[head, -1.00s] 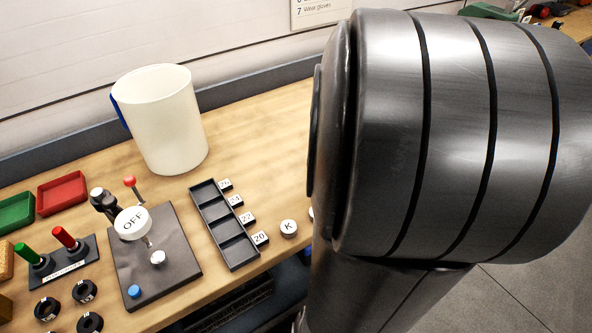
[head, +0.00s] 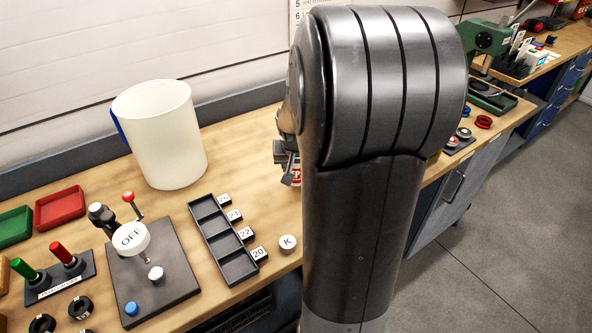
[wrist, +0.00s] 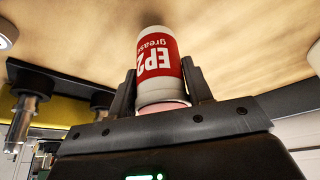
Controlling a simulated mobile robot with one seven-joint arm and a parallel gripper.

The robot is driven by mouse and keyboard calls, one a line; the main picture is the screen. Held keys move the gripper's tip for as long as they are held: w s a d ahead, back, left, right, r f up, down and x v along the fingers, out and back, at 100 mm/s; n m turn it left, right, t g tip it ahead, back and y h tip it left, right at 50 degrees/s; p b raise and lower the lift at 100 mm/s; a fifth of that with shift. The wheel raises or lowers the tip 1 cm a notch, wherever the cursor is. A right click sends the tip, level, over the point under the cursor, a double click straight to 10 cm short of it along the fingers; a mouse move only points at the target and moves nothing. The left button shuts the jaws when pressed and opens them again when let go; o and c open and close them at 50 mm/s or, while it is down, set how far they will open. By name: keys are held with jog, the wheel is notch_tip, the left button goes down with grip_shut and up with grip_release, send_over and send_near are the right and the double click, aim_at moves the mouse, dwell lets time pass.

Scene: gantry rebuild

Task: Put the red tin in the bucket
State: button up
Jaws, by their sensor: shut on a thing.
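The red tin (wrist: 160,52), with white ends and "EP2 grease" lettering, is between the two fingers of my gripper (wrist: 158,72) in the wrist view. The fingers are shut on its sides. In the head view, a small part of the tin (head: 296,172) shows at the left edge of my arm, with part of my gripper (head: 287,158) beside it; the rest is hidden. The white bucket (head: 160,140) stands upright on the bench at the back left, apart from and left of my gripper. Its inner floor is hidden.
A black tray with numbered tags (head: 224,240), a white K disc (head: 288,243) and a panel with an OFF knob (head: 150,270) lie in front of the bucket. A red tray (head: 60,207) is left. Bare bench (head: 245,150) lies between bucket and gripper.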

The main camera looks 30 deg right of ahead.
jog(key=shift+f, duration=1.05)
jog(key=shift+f, duration=0.1)
jog(key=o, duration=1.1)
jog(key=shift+c, duration=0.2)
jog(key=v, duration=1.2)
jog(key=s+a+r+n, duration=0.1)
jog(key=s+a+r, duration=0.1)
jog(key=a, duration=0.3)
jog(key=s+a+r+n+t+y, duration=0.1)
jog(key=s+a+r+n, duration=0.1)
jog(key=s+a, duration=0.2)
jog(key=shift+a+r, duration=0.25)
jog(key=shift+a, duration=0.9)
jog(key=s+a+n, duration=0.1)
jog(key=s+a, duration=0.1)
jog(key=s+a+n+y, duration=0.1)
jog(key=s+a, duration=0.2)
jog(key=s+a+n, duration=0.1)
jog(key=s+a, duration=0.1)
jog(key=s, duration=0.1)
jog(key=shift+a+r+t+y, duration=0.2)
jog(key=shift+r+t+y, duration=0.1)
jog(key=shift+t, duration=0.1)
jog(key=shift+o, duration=0.4)
jog(key=shift+s+a, duration=0.15)
jog(key=shift+s, duration=0.1)
